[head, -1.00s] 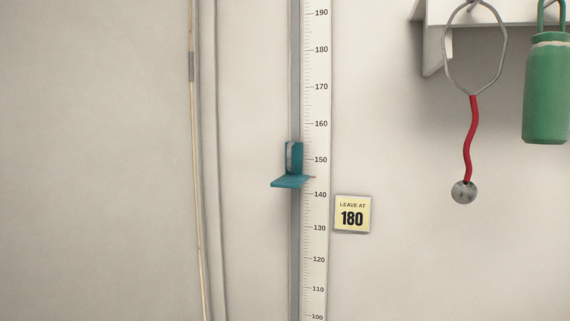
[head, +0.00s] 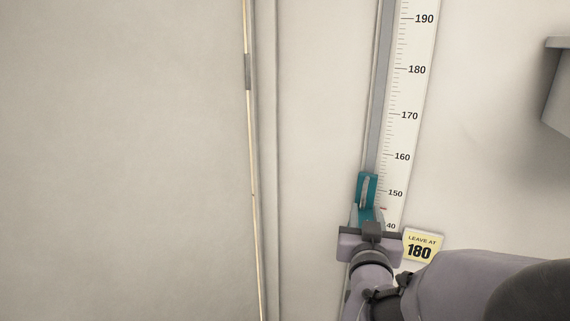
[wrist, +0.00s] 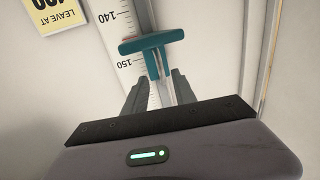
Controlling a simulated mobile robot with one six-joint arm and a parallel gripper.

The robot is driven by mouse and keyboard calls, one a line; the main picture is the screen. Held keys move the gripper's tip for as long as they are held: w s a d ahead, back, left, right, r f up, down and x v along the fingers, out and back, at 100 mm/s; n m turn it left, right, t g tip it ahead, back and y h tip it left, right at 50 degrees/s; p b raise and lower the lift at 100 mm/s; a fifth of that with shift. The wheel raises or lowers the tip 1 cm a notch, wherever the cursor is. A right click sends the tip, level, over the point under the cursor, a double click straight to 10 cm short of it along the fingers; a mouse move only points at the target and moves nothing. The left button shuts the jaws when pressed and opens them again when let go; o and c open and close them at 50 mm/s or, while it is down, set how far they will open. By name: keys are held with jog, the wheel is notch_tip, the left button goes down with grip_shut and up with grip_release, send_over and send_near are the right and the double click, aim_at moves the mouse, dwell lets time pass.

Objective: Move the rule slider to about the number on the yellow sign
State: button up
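The teal rule slider (head: 367,188) sits on the rail of the wall rule (head: 410,120), its red pointer near 145. The yellow sign (head: 420,247) reads "LEAVE AT 180" and is partly covered by my arm. My gripper (head: 371,230) is at the slider's lower part in the head view. In the wrist view the fingers of my gripper (wrist: 158,88) stand apart, on either side of the stem of the slider (wrist: 152,43). Whether they touch it is not clear.
The rule and rail above the slider are clear up past the 190 mark. A grey shelf edge (head: 558,85) juts out at the right.

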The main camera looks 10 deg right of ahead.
aim_at(364, 198)
jog(key=shift+w+d+r+p, duration=0.2)
jog(key=shift+w+r+p, duration=0.3)
jog(key=shift+p, duration=0.6)
jog(key=x, duration=0.2)
jog(key=p+x, duration=0.1)
jog(key=x, duration=0.1)
jog(key=f+x, duration=0.1)
jog(key=x, duration=0.1)
jog(key=shift+w, duration=0.1)
grip_shut()
